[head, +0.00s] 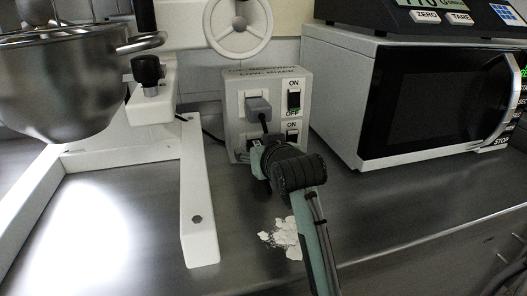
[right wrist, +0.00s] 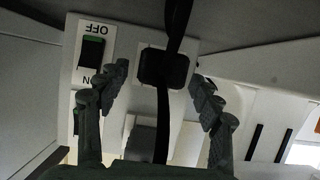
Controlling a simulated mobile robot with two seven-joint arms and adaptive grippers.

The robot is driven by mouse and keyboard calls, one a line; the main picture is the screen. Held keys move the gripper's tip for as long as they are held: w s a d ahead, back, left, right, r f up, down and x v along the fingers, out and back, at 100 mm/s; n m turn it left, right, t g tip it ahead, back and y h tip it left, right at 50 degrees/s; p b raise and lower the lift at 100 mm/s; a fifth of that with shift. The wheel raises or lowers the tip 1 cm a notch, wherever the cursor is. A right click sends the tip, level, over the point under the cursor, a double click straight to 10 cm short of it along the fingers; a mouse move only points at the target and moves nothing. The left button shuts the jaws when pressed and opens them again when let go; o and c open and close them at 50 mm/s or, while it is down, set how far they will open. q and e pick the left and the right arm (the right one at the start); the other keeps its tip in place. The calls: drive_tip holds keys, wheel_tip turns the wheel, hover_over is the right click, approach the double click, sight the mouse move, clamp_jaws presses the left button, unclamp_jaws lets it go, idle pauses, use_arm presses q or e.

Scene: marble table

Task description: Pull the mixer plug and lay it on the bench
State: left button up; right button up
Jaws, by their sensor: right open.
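A pale outlet box (head: 236,112) stands at the back of the bench, its top label partly readable as "LOW: MIXER". A grey plug (head: 258,106) sits in its upper socket, and it also shows in the right wrist view (right wrist: 139,143). A black plug (right wrist: 163,68) with a black cable sits in the lower socket; the arm largely hides it in the head view. My right gripper (head: 260,155) is at the lower socket. In the right wrist view the gripper (right wrist: 161,76) is open, with one finger on each side of the black plug and gaps between. My left gripper is out of view.
The mixer's steel bowl (head: 65,85) and white base leg (head: 198,205) stand left of the box. A microwave (head: 425,105) with a scale (head: 430,15) on top stands right. White flakes (head: 284,238) lie on the bench. The bench's front right (head: 410,225) is clear.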

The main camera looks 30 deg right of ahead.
drive_tip(key=shift+x, duration=1.2)
drive_tip(key=shift+s, duration=0.1)
drive_tip(key=c, duration=1.4)
